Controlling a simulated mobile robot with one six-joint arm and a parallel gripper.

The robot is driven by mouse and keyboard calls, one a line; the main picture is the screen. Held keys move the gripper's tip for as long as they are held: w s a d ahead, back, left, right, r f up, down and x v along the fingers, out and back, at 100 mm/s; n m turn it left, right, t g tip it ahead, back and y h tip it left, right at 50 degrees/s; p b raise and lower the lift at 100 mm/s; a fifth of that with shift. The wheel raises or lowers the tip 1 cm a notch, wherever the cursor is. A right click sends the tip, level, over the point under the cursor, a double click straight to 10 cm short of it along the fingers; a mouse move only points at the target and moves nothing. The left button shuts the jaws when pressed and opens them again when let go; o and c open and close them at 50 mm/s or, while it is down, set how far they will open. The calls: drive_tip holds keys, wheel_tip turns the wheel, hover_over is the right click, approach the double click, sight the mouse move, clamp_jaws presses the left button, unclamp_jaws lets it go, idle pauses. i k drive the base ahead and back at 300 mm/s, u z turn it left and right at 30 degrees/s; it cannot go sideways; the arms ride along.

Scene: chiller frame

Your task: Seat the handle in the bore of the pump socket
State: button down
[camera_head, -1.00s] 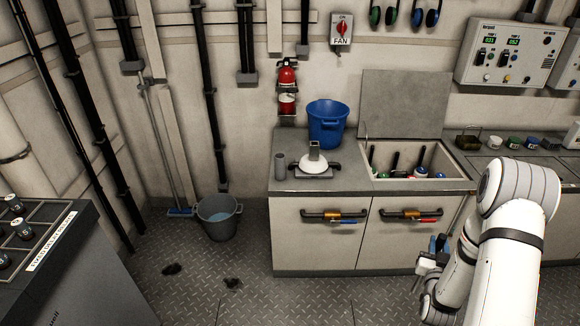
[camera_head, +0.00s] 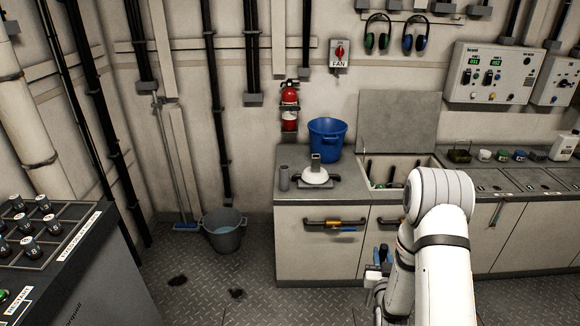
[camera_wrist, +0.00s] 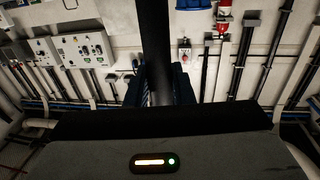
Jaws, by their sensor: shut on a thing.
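The pump (camera_head: 314,176) stands on the left end of the counter, with a white rounded body and a grey upright socket (camera_head: 315,159) on top. The socket's bore is too small to make out. My gripper (camera_head: 378,262) is low in front of the counter, right of the pump and well apart from it. In the wrist view my gripper (camera_wrist: 158,88) is shut on a long dark bar, the handle (camera_wrist: 156,40), which runs up out of the picture. In the head view the handle cannot be told apart from the gripper and arm.
A grey cylinder (camera_head: 284,178) stands left of the pump and a blue bucket (camera_head: 327,139) behind it. An open bin with a raised lid (camera_head: 398,122) is to the right. A cabinet handle (camera_head: 336,222) sticks out below. A grey bucket (camera_head: 224,231) stands on the floor.

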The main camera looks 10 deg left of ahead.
sight(314, 167)
drive_tip(key=u, duration=0.35)
drive_tip(key=i, duration=0.95)
drive_tip(key=u, duration=0.05)
